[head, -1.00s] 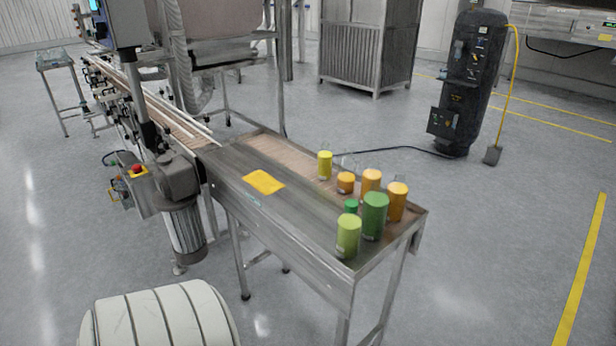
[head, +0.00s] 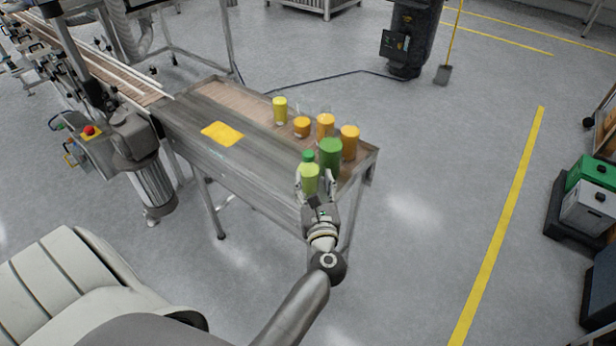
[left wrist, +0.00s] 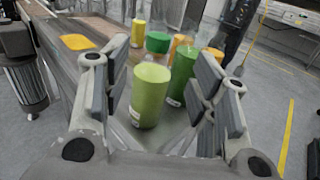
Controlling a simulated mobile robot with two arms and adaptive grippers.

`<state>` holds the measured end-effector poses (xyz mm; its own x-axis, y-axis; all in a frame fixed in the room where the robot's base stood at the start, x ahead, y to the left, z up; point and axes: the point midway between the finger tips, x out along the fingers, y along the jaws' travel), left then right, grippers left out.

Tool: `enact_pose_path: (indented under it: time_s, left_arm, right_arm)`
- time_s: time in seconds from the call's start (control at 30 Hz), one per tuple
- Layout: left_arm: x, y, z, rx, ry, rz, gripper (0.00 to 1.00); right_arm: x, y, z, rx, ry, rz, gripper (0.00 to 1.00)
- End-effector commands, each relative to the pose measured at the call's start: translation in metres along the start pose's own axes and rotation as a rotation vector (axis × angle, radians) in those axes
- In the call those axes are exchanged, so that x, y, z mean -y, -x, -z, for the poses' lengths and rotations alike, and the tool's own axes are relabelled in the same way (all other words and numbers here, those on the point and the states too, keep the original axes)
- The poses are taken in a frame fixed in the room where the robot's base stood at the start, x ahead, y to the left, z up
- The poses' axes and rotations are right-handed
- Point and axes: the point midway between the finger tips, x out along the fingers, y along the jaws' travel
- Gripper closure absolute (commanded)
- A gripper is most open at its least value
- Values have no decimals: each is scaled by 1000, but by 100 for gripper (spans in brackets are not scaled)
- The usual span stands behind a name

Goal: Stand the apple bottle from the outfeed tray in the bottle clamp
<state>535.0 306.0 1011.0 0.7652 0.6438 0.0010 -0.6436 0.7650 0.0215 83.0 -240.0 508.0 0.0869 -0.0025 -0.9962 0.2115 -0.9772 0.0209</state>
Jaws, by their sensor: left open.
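The apple bottle, light green (head: 310,181), stands upright at the near corner of the outfeed tray (head: 262,165). My left gripper (head: 315,184) is open at the tray's near end, right at this bottle. In the left wrist view the light green bottle (left wrist: 150,97) stands between the spread fingers, nearer the left one; I see no clear contact. The near fingers hide part of its lower body in the head view. I cannot make out a bottle clamp. My right gripper is not in view.
A dark green bottle (head: 330,154) stands close behind on the right. Orange bottles (head: 349,140) and a yellow one (head: 280,110) stand farther back. A yellow sheet (head: 222,133) lies on the tray's left part. Crates (head: 588,208) stand at far right; the floor between is clear.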

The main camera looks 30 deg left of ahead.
Motion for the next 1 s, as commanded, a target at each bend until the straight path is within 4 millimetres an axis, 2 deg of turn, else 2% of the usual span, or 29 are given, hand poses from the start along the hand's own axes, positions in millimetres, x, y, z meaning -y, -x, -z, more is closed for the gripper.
enact_pose_path:
  time_s: [0.2, 0.47, 0.7, 0.83, 1.0]
  left_arm:
    - [-2, -34, -4, 1, 27, -9, 46]
    - [-2, -57, -2, -1, 23, -9, 46]
    - [-2, -93, -3, 2, 21, -7, 46]
    - [-2, -104, -2, 0, 22, -7, 46]
    - [-2, -106, -2, -1, 22, -7, 46]
  right_arm:
    - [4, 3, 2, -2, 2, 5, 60]
    - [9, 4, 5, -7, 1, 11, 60]
    - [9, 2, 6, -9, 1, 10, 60]
    - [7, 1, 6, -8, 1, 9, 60]
    - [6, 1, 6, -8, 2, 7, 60]
